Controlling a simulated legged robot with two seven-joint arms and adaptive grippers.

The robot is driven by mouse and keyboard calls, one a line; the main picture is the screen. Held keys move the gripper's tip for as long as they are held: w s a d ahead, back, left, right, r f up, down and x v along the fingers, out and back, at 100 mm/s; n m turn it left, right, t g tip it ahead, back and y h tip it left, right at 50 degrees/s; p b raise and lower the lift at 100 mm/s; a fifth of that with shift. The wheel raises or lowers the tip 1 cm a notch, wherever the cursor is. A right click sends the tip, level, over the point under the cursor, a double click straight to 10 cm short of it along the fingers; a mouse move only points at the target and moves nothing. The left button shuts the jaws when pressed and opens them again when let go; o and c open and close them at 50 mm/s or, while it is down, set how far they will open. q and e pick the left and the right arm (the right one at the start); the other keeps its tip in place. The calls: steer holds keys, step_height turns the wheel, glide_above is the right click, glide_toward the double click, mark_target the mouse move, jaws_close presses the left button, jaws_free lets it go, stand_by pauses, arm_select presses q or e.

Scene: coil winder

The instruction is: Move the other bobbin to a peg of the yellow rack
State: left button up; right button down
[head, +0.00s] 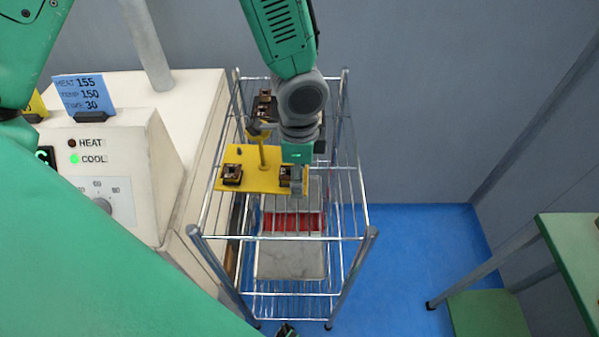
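The yellow rack (250,156) stands on the top shelf of a wire cart, with a flat yellow base and an upright post. One dark brown bobbin (232,174) sits at the left front of the base. Another bobbin (286,176) is at the right front, right beside the fingers of my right gripper (297,182). The arm reaches down from the top, and the gripper hides part of that bobbin, so its grip is unclear. Another brown, bobbin-like thing (265,98) shows behind the post. A small dark tip at the bottom edge may be my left gripper (287,330).
The wire cart (300,238) has metal rails and corner posts around the rack. A lower shelf holds a grey tray (290,262) and a red item (292,222). A cream machine (110,160) with a blue sign (84,94) stands left. A green table (575,250) is right.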

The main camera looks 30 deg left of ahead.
arm_select(q)
step_height(320, 180, up, 12)
stand_by(0.5)
steer(key=shift+f, duration=0.1)
stand_by(0.4)
